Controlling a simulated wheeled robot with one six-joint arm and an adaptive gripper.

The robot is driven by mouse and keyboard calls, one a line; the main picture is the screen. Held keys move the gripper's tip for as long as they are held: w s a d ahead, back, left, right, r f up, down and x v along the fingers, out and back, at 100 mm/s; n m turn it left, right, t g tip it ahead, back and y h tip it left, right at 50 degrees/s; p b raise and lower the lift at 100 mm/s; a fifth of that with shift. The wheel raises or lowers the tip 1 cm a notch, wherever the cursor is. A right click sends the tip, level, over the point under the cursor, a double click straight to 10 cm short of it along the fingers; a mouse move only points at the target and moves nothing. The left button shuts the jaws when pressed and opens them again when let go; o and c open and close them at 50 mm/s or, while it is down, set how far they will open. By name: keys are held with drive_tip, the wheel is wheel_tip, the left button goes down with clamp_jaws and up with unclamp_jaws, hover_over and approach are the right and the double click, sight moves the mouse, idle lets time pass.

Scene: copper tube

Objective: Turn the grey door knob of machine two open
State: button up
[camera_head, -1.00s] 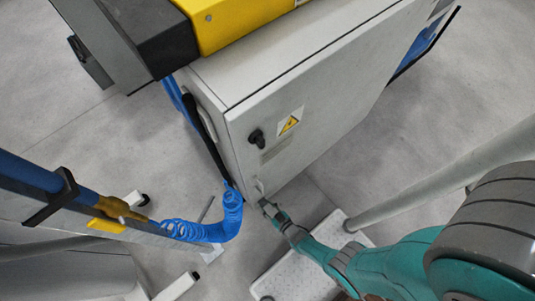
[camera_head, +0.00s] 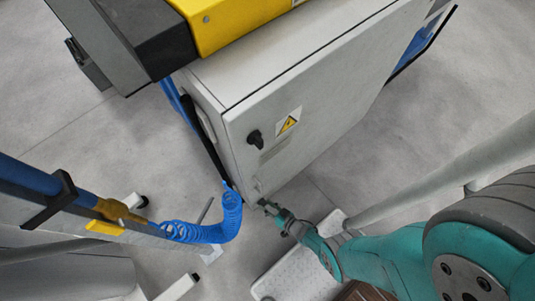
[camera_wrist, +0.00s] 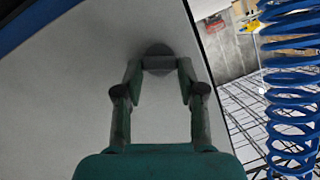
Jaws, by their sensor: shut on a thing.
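The grey door knob (camera_wrist: 159,62) sits on the pale door of the machine cabinet (camera_head: 320,95), near the door's edge in the wrist view. My gripper (camera_wrist: 160,72) has its two fingers on either side of the knob's grip bar, shut on it. In the head view my gripper (camera_head: 266,206) is at the low front corner of the cabinet door. There the knob is too small and too hidden by the gripper to make out its angle. The door looks shut.
A black switch (camera_head: 255,139) and a yellow warning label (camera_head: 288,124) are on the same door. A blue coiled hose (camera_head: 228,215) hangs just left of my gripper and shows at the right of the wrist view (camera_wrist: 290,90). A white step plate (camera_head: 300,270) lies below my arm.

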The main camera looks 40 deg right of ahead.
idle(0.3)
drive_tip(key=o, duration=1.1)
drive_tip(key=shift+o, duration=0.2)
drive_tip(key=shift+s, duration=0.1)
drive_tip(key=v, duration=0.7)
drive_tip(key=shift+s+r, duration=0.1)
drive_tip(key=shift+s, duration=0.05)
